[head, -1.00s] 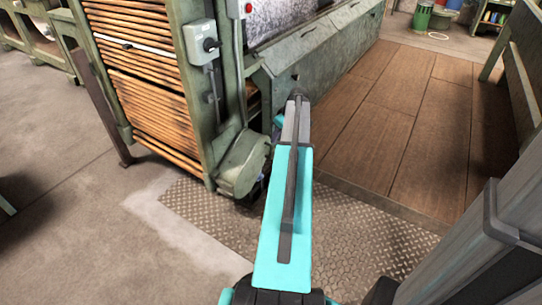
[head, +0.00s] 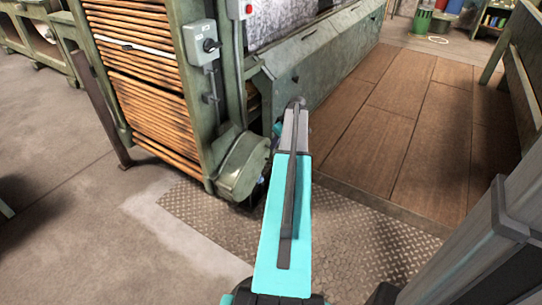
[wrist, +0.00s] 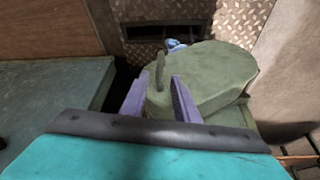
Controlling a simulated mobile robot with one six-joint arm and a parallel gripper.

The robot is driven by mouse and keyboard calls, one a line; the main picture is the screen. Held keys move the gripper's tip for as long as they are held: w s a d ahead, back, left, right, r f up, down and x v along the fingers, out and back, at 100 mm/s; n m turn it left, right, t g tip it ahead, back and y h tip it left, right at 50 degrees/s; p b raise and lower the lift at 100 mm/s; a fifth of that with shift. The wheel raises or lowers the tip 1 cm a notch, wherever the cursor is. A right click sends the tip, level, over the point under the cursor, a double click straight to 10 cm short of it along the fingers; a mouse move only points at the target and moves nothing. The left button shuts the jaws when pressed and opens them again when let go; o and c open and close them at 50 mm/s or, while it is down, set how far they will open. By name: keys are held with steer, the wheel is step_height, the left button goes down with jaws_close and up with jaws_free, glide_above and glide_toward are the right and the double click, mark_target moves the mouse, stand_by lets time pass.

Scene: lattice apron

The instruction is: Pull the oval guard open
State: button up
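The oval guard (head: 242,168) is a green rounded cover low on the end of the green machine frame, left of my arm in the head view. In the wrist view the guard (wrist: 215,75) lies at the centre right, with a short upright green handle (wrist: 160,72) at its left end. My gripper (wrist: 161,80) has its two purple fingers apart, one on each side of the handle. A gap shows beside the handle, so the fingers do not look closed on it. In the head view my arm hides most of the gripper. The guard looks shut against the frame.
A patterned metal floor plate (head: 215,215) lies below the guard, with a dark slot (wrist: 165,33) in it. Wooden floor panels (head: 400,120) extend to the right. A stack of wooden slats (head: 150,105) fills the machine's left side. A grey switch box (head: 203,43) sits above the guard.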

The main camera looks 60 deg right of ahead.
steer(key=b, duration=0.3)
glide_toward(271, 160)
steer(key=w+f, duration=0.1)
steer(key=f, duration=0.1)
steer(key=w+d+f, duration=0.1)
steer(key=w+f, duration=0.1)
steer(key=shift+w+d+f, duration=0.25)
steer(key=shift+w, duration=0.05)
jaws_close()
steer(key=shift+a, duration=0.25)
